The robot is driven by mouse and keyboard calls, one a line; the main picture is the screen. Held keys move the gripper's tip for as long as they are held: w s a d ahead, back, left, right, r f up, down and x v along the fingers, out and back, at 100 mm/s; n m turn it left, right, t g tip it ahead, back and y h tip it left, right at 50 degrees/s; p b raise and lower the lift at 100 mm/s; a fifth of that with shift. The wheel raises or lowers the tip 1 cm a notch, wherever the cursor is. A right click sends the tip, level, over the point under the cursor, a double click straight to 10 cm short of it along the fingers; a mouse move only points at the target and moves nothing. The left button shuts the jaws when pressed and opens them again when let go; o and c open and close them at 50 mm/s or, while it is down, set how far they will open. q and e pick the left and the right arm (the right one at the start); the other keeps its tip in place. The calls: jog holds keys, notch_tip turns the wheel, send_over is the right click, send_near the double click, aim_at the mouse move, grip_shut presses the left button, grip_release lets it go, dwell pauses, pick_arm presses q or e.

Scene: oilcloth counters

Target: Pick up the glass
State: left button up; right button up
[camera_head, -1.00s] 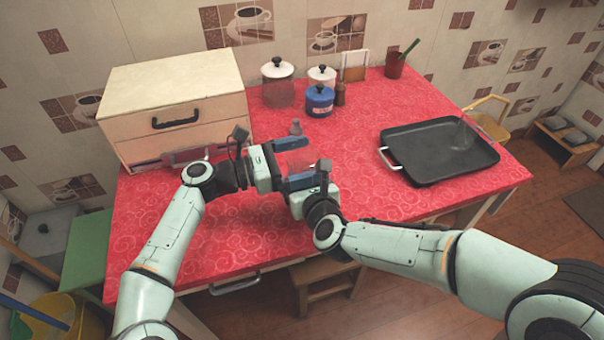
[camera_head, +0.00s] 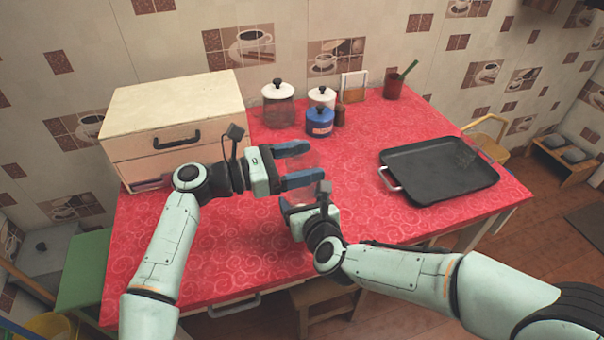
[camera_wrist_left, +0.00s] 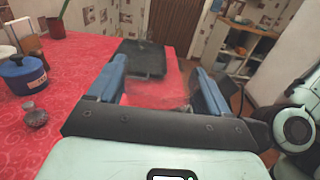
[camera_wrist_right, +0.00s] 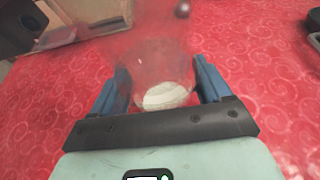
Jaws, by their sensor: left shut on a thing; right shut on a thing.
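A clear, see-through glass (camera_head: 303,162) is between the blue fingers of my left gripper (camera_head: 297,164), which is shut on it above the red counter. It shows faintly in the left wrist view (camera_wrist_left: 155,96). My right gripper (camera_head: 305,197) is beside it, nearer the front edge, and is also shut on the glass. In the right wrist view the glass (camera_wrist_right: 150,60) is between the fingers, its pale round base (camera_wrist_right: 166,96) nearest the palm. The glass's outline is hard to make out, and whether it touches the counter I cannot tell.
A drawer box (camera_head: 170,105) stands left. Canisters, including a blue one (camera_head: 319,122), stand behind. A small grey shaker (camera_wrist_left: 35,115) is near my left gripper.

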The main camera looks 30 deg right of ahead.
pick_arm(q)
notch_tip(320, 180, up, 2)
jog(key=v, duration=1.8)
jog(key=shift+f, duration=0.1)
pick_arm(e)
jog(key=o, duration=1.1)
jog(key=shift+o, duration=0.2)
jog(key=v, duration=1.2)
